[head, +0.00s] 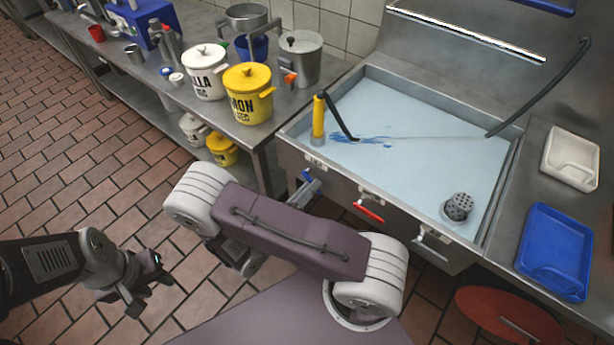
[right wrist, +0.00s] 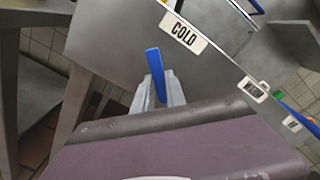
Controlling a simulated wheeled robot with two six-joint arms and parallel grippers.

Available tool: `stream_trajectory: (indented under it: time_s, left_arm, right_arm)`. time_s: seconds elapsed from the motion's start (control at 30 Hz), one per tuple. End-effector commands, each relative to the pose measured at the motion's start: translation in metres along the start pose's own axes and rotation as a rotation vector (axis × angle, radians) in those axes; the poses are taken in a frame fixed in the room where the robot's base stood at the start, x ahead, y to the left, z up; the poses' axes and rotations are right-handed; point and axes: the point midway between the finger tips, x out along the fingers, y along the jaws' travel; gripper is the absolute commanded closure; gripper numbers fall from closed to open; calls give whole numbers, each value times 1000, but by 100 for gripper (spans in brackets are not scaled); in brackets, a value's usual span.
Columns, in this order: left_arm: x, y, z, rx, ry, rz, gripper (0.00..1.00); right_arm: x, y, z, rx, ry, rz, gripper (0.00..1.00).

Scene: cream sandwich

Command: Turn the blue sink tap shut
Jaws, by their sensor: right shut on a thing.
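The tap's body is mostly hidden. My left gripper (head: 155,290) is open and empty, low over the floor at the left.
The sink (head: 420,110) has a yellow spout (head: 319,117), with a blue streak beside it. A red lever (head: 368,212) and a grey lever (head: 431,239) are on its front. Pots and a yellow bucket (head: 247,95) crowd the left counter. A red round stool (head: 505,318) stands at right.

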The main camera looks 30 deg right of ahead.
Motion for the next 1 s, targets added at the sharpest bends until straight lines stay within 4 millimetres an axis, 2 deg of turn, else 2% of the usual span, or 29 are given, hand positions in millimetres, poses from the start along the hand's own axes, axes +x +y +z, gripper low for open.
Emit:
stream_trajectory:
  time_s: [0.03,0.4,0.7,1.0]
  left_arm:
    - [-14,0,-2,0,0,0,64]
    - [-54,1,-6,0,0,0,64]
    - [-72,1,-8,0,0,0,64]
    - [-81,2,-8,0,0,0,64]
  right_arm:
    - [0,-7,4,-46,2,1,100]
    - [0,-17,5,-390,1,1,100]
    - [0,-22,8,-611,1,2,100]
    - [0,-25,10,-738,1,2,100]
